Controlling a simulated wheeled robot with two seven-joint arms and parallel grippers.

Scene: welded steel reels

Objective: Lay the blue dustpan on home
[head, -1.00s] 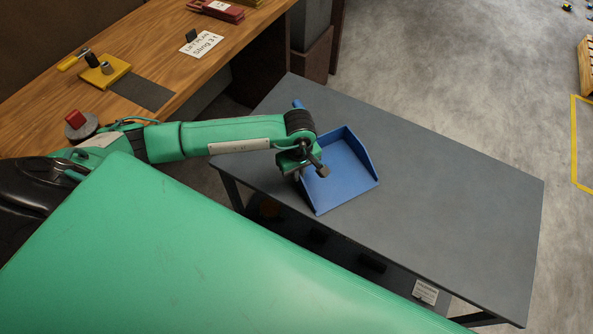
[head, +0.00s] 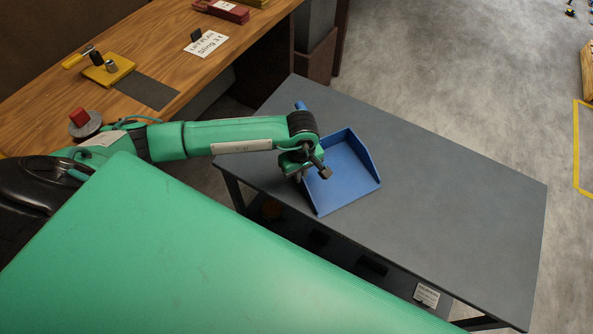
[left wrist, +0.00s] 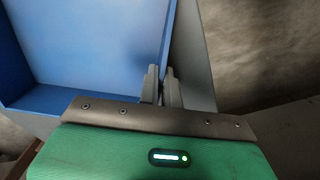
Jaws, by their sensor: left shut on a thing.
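The blue dustpan (head: 345,175) is at the left part of the grey table (head: 440,190), its open tray facing up. I cannot tell whether it rests on the top or hangs just above it. A blue end, likely its handle, shows behind my wrist. My left gripper (head: 308,172) is at the dustpan's left side wall, partly hidden by my own wrist. In the left wrist view the dustpan (left wrist: 90,45) fills the upper left, and my left gripper's fingers (left wrist: 161,88) are shut on its wall edge. My right gripper is not in view. No place marked home can be read.
A wooden bench (head: 215,75) at upper left carries a dark grey rectangle (head: 147,89), a yellow block with metal pieces (head: 108,70), a white sign (head: 206,44) and red items (head: 222,10). The grey table is clear right of the dustpan.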

